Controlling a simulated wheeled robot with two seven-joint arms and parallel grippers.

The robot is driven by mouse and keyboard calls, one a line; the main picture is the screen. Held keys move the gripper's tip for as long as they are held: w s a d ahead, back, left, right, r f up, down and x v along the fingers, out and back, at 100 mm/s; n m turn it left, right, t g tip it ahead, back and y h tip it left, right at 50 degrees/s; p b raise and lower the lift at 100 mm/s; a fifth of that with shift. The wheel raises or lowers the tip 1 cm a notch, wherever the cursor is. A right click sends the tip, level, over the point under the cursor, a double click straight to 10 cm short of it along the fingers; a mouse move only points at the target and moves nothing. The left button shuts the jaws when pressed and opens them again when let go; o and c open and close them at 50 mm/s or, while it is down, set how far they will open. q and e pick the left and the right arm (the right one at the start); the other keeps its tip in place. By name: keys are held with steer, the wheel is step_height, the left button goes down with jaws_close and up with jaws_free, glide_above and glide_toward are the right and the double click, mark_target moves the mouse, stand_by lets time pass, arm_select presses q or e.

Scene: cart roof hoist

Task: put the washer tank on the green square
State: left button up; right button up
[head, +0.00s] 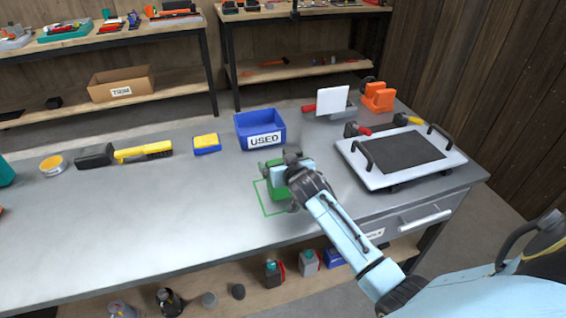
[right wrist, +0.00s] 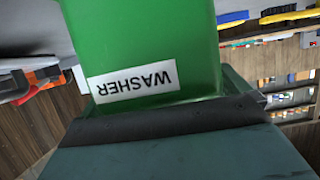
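The green washer tank (head: 275,184) is at the green square outline (head: 263,204) on the grey workbench, in front of the blue bin. The left and near-side lines of the square show; the rest is hidden by the tank and my arm. My right gripper (head: 293,167) is at the tank's upper right side. In the right wrist view the tank (right wrist: 140,40) fills the space between the dark fingers, its WASHER label upside down, and the gripper looks shut on it. Whether the tank's base touches the bench I cannot tell. My left gripper is out of view.
A blue bin marked USED (head: 260,130) stands just behind the tank. A white tray with black handles (head: 365,178) is to the right. A yellow-and-blue block (head: 206,143) and a yellow tool (head: 143,152) lie left. The bench's front left is clear.

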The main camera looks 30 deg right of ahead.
steer(key=shift+r, duration=0.15)
steer(key=shift+s, duration=0.3)
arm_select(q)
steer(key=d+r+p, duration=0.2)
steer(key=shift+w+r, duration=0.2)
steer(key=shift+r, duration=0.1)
arm_select(e)
steer(key=v, duration=1.1)
steer(key=shift+r, duration=0.2)
steer(key=shift+s+a, duration=0.1)
steer(key=shift+s, duration=0.1)
